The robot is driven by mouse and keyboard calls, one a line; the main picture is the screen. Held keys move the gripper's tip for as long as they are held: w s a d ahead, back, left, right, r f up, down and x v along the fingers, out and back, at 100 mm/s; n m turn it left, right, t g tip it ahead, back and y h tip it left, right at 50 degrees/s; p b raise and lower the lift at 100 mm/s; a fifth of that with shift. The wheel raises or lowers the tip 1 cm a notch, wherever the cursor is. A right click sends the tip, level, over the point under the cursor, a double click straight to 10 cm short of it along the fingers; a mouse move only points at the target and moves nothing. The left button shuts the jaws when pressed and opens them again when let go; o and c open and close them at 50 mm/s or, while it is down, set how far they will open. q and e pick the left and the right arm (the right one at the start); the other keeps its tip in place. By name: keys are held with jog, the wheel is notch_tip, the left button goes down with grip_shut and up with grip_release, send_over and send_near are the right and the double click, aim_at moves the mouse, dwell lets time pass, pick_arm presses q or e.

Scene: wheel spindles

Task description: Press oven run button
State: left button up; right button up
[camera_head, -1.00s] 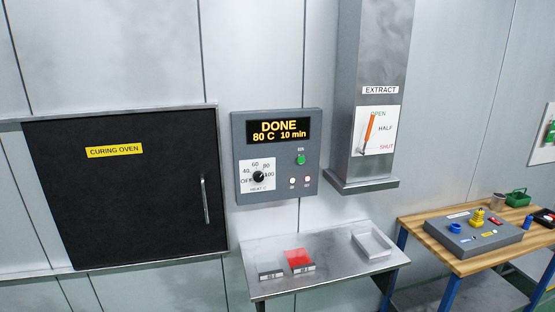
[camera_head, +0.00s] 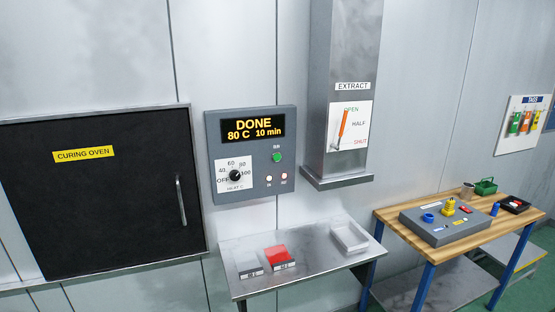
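The green run button (camera_head: 277,157) is on the right side of the grey oven control panel (camera_head: 211,155) on the wall. The panel's display (camera_head: 253,129) reads DONE, 80 C, 10 min in yellow. Neither of my grippers is in view, and nothing touches the button.
The extract duct (camera_head: 350,60) with an orange lever (camera_head: 344,124) is right of the panel. A wooden workbench (camera_head: 400,240) stands further right.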

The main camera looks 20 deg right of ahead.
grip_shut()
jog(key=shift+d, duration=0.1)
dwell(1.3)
